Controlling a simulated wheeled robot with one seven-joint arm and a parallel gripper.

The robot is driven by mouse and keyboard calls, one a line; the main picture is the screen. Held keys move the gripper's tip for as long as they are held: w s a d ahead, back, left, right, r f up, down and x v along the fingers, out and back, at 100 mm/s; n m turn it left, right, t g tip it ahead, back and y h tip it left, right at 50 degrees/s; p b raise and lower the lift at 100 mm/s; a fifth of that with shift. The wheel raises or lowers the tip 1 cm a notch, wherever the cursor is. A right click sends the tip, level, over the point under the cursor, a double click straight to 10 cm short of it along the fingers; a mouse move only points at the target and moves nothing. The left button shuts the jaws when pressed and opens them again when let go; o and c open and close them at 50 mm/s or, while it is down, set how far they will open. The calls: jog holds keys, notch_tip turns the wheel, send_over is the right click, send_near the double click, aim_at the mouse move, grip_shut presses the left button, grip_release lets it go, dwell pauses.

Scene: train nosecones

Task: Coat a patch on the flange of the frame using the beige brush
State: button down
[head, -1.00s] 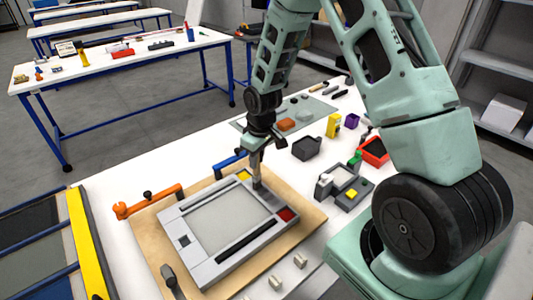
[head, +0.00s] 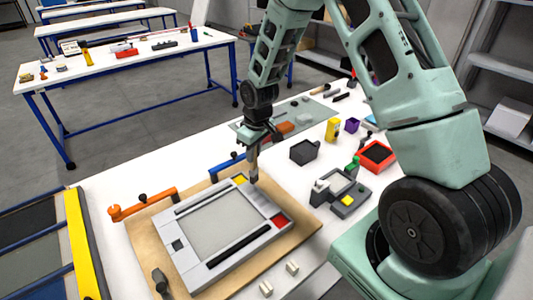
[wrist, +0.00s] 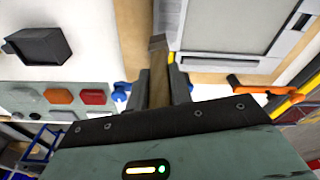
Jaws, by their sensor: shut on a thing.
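The grey frame (head: 188,268) lies flat on a wooden board on the white table, around a pale panel (head: 215,222). Its flange carries a yellow square, a red square and dark bars. My gripper (head: 254,148) is shut on the beige brush (head: 254,170), which points down at the frame's far right side, beside the yellow square (head: 239,180). In the wrist view the brush (wrist: 159,75) sits between the fingers, its tip near the frame's edge (wrist: 168,22). I cannot tell whether the tip touches the flange.
An orange clamp (head: 142,203) and a blue clamp (head: 226,163) stand at the board's edges. A dark tray (head: 304,152), a grey fixture (head: 343,196) and a red bin (head: 376,156) lie to the right. Two small pale blocks (head: 292,267) lie in front.

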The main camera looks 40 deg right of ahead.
jog(key=shift+d+r+p, duration=0.1)
jog(key=shift+r+p, duration=0.45)
jog(key=shift+r, duration=0.35)
jog(key=shift+r+p, duration=1.3)
jog(key=shift+r, duration=0.65)
jog(key=shift+s, duration=0.1)
